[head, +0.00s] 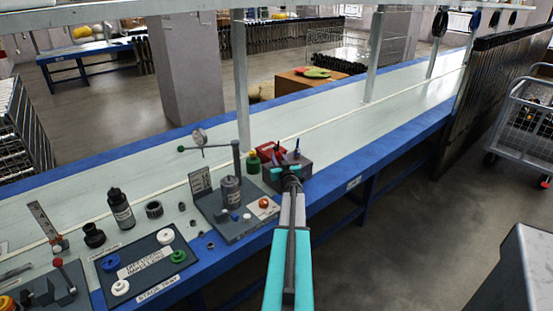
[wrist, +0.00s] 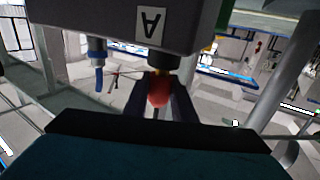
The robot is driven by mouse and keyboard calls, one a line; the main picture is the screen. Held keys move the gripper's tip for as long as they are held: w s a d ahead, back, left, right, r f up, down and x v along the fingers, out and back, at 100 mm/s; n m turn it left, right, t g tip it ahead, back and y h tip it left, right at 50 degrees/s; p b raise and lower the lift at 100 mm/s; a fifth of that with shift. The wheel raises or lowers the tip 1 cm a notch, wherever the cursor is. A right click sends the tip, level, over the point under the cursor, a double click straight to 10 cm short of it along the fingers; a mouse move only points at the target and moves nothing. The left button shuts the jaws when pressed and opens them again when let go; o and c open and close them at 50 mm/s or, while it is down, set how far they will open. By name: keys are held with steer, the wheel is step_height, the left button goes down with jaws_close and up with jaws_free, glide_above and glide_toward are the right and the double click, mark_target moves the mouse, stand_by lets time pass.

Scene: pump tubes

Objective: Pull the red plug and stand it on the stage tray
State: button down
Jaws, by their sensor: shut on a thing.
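The red plug (wrist: 159,92) shows in the wrist view between the two dark fingers of my gripper (wrist: 160,100), which is shut on it. A brassy part shows between the plug and the grey box (wrist: 130,22) marked A; I cannot tell whether the plug is still seated. A blue plug (wrist: 97,68) is on the same box, to the left. In the head view my gripper (head: 290,175) is at the grey box (head: 298,171) and hides the red plug. The stage tray (head: 123,284), a dark labelled plate, lies at the lower left with white, blue and green rings on it.
A dark base plate with a grey cylinder (head: 231,190) and a post stands between the tray and the box. A black bottle (head: 120,209) stands behind the tray. A red bin (head: 268,151) is beside the box. The bench is clear toward the upper right.

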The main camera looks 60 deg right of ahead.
mark_target(278, 151)
steer(key=shift+w+r, duration=0.1)
steer(key=shift+r, duration=0.05)
steer(key=shift+r+p, duration=2)
steer(key=shift+p, duration=0.25)
steer(key=shift+a, duration=0.1)
